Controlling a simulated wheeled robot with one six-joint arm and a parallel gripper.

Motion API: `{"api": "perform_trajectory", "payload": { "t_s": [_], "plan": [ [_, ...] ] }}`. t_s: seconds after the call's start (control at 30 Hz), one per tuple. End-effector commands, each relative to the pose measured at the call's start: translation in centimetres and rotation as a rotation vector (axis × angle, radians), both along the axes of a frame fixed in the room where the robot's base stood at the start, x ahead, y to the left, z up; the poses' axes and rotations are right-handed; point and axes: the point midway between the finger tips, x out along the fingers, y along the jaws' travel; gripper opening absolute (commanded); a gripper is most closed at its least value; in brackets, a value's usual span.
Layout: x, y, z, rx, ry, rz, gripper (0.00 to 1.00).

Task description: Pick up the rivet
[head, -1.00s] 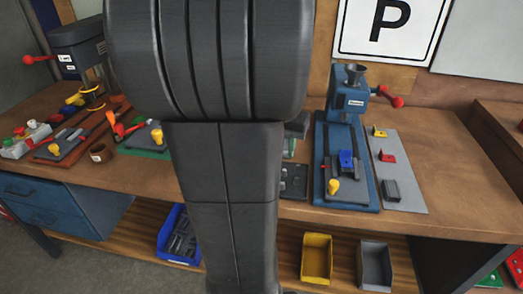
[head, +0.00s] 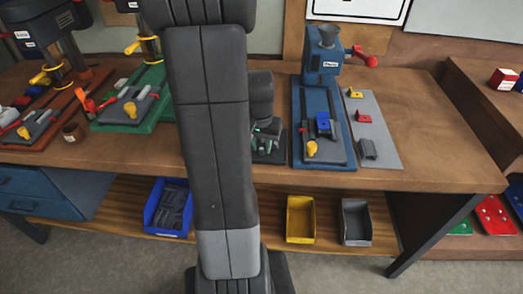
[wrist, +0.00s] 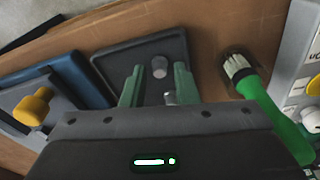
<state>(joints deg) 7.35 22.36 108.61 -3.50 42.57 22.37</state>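A dark tray (wrist: 112,62) lies on the bench in the wrist view. In it a small grey, round-headed piece, which looks like a rivet (wrist: 160,67), sits just beyond and between my fingertips. A second small metal piece (wrist: 170,97) shows nearer, between the fingers and partly hidden by my gripper body. My gripper (wrist: 157,80) has two green fingers spread apart over the tray, with nothing clearly held. In the head view my gripper (head: 267,132) is low over the dark tray (head: 270,156), which my arm partly hides.
A green-handled brush (wrist: 262,98) lies close right of the tray in the wrist view. A blue press (head: 324,110) with a yellow knob stands right of my gripper in the head view. A grey plate (head: 380,145) with small blocks lies beyond it. Bins (head: 301,220) sit below.

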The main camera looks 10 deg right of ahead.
Motion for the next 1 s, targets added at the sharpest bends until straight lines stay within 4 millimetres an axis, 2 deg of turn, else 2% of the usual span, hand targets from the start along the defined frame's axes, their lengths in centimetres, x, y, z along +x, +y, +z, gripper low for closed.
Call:
{"api": "perform_trajectory", "payload": {
  "t_s": [0.3,0.43,0.47,0.83,1.0],
  "plan": [
    [0.0,0.0,-0.5,0.000,0.000,0.000,0.27],
    [0.0,0.0,-0.5,0.000,0.000,0.000,0.02],
    [0.0,0.0,-0.5,0.000,0.000,0.000,0.00],
    [0.1,0.0,-0.3,0.000,-0.001,0.000,0.00],
    [0.1,0.0,1.5,0.000,-0.005,-0.001,0.00]
  ]
}}
